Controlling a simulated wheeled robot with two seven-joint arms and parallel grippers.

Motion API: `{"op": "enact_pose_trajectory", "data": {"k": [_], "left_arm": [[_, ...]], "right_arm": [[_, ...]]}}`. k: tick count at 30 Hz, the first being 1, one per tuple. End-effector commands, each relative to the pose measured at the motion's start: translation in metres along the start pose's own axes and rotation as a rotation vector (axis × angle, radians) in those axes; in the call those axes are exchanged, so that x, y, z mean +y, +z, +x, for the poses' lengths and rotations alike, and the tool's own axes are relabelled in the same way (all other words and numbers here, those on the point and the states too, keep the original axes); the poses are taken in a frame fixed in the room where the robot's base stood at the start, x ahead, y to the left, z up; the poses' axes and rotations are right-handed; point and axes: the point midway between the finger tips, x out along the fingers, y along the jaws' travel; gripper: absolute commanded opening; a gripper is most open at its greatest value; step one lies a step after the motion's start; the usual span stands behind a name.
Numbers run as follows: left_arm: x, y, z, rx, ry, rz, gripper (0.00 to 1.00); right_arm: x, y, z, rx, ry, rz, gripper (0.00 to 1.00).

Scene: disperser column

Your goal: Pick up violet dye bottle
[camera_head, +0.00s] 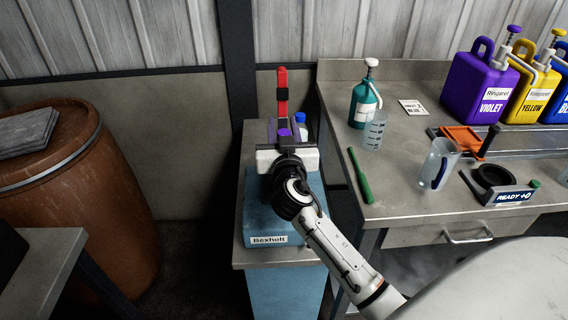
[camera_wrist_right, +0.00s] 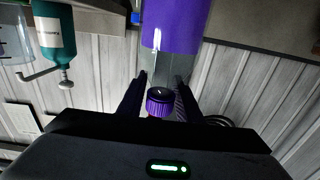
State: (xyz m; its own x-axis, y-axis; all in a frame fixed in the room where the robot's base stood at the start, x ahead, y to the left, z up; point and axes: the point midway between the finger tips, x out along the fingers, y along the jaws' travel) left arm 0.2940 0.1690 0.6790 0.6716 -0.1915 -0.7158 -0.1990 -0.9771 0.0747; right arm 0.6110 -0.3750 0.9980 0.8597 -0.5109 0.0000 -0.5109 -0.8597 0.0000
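The violet dye bottle shows in the right wrist view as a clear upper part over violet (camera_wrist_right: 178,28), with a ribbed violet cap (camera_wrist_right: 160,100). A violet cap (camera_head: 284,132) also shows in the head view, above the blue Bexholt cabinet. My right gripper (camera_head: 284,136) is there, one finger on each side of the cap. In the right wrist view my right gripper (camera_wrist_right: 162,82) has its fingers apart, close to both sides of the cap. I cannot tell whether they grip it. Much of the bottle is hidden in the head view. My left gripper is not in view.
A white bottle with a blue cap (camera_head: 300,118) stands close on the right of my gripper. A red upright object (camera_head: 282,92) is just behind. The steel bench (camera_head: 400,190) at right holds a teal pump bottle (camera_head: 364,104), beakers and a large violet jug (camera_head: 482,84).

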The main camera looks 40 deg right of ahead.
Motion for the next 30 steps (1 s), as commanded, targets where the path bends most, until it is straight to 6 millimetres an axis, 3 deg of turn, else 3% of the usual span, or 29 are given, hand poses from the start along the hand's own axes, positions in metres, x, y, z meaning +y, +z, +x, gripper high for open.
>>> {"op": "enact_pose_trajectory", "data": {"k": [1, 5, 20, 26, 30], "left_arm": [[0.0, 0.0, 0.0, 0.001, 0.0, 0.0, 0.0], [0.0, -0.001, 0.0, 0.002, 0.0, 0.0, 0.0], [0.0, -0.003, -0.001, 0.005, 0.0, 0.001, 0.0], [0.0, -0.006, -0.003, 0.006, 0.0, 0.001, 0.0], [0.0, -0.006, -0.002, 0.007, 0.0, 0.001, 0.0]], "right_arm": [[0.0, 0.0, 0.0, 0.0, 0.0, 0.0, 0.23], [0.0, 0.0, 0.0, 0.0, 0.0, 0.0, 0.01], [0.0, -0.007, 0.0, 0.004, 0.0, 0.002, 0.0], [0.0, -0.031, 0.0, 0.005, 0.0, 0.004, 0.0], [0.0, -0.056, 0.0, 0.008, 0.0, 0.006, 0.0]]}}
